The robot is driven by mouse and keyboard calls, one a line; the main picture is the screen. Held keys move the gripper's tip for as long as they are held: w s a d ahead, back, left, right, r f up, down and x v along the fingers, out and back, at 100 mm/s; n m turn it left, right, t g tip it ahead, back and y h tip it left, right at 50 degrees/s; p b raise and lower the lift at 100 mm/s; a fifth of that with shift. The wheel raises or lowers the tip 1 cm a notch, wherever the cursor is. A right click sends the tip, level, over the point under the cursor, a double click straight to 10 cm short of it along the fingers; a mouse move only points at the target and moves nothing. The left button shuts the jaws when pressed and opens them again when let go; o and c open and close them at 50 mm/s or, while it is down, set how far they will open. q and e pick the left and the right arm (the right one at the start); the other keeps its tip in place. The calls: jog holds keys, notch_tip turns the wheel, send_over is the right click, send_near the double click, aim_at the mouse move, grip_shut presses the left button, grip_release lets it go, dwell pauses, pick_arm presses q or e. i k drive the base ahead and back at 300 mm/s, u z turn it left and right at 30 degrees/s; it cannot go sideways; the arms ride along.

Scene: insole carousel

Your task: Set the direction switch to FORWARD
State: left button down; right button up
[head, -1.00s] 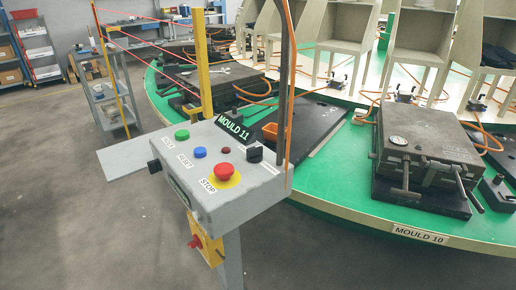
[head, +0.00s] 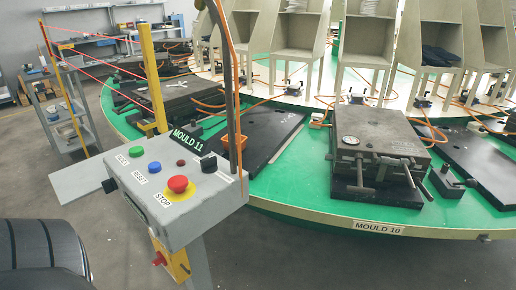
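The grey control box (head: 190,215) stands on a post at centre-left. On its sloped top are a green INDEX button (head: 136,152), a blue RESET button (head: 154,167), a small dark red light or button (head: 181,163) and a red STOP button (head: 177,184) on a yellow disc. A black selector knob (head: 208,163) sits at the top right of the panel, with a label beside it too small to read, so its setting cannot be told. Another black knob (head: 109,186) is on the box's left side. Neither gripper shows; a dark ribbed part of mine fills the lower left corner.
A green turntable (head: 290,185) with moulds curves behind the box. A dark mould (head: 375,150) sits by the MOULD 10 plate. A yellow post (head: 152,80) and an upright pole with an orange hose rise by the box. A grey shelf (head: 80,195) juts left. Floor in front is clear.

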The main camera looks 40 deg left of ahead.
aim_at(209, 166)
jog(key=z, duration=0.05)
jog(key=k, duration=0.85)
jog(key=u, duration=1.2)
jog(key=i, duration=0.5)
